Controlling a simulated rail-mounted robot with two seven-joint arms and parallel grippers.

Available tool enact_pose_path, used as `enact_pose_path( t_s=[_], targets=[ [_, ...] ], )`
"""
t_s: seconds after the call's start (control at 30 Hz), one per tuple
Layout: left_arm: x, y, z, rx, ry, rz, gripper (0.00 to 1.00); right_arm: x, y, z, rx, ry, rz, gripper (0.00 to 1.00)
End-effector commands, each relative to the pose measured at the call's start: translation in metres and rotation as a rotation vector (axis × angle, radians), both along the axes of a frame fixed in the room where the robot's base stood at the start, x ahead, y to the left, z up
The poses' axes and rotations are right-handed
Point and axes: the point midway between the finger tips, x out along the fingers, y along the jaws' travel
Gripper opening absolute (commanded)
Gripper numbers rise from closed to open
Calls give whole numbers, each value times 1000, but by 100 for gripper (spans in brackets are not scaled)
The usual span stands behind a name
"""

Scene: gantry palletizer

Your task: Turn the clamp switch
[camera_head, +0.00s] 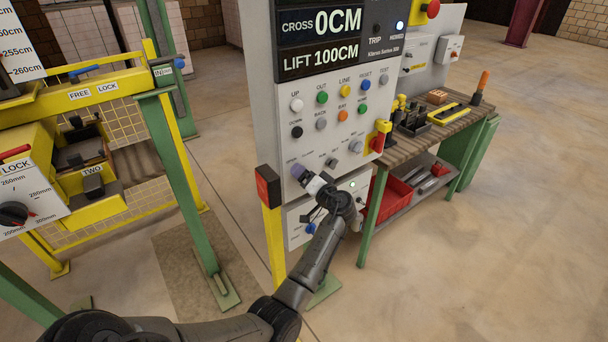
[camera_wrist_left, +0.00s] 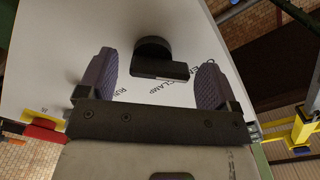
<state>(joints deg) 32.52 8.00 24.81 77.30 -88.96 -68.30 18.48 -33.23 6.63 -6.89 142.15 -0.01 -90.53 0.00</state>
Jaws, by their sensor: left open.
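The clamp switch (camera_wrist_left: 160,66) is a black rotary knob with a bar-shaped handle on the pale panel (camera_head: 318,131). In the left wrist view, CLAMP is printed beside it and the bar lies nearly level across the picture. My left gripper (camera_wrist_left: 154,82) is open, with one purple ridged finger on each side of the knob and visible gaps to both. In the head view, my left gripper (camera_head: 299,172) is at the panel's lower left and hides the switch. My right gripper is not in view.
Coloured buttons (camera_head: 345,90) sit above my gripper, with two grey knobs (camera_head: 332,163) close on its right. A red and yellow switch (camera_head: 379,137) juts from the panel's right edge. A workbench (camera_head: 456,131) stands to the right, and a yellow frame (camera_head: 90,98) to the left.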

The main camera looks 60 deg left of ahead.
Motion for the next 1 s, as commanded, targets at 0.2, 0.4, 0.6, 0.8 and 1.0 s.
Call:
enact_pose_path(
  t_s=[0.2, 0.4, 0.6, 0.8, 1.0],
  targets=[
    [-1, 8, 0, 1, 0, -1, 85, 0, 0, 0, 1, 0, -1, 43],
    [-1, 9, 0, 1, 0, -1, 85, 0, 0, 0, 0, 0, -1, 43],
    [-1, 9, 0, 1, 0, -1, 72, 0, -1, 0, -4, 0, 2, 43],
    [-1, 8, 0, 1, 0, -1, 53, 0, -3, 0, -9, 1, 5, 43],
    [-1, 8, 0, 1, 1, -1, 36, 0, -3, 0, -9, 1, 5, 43]
  ],
)
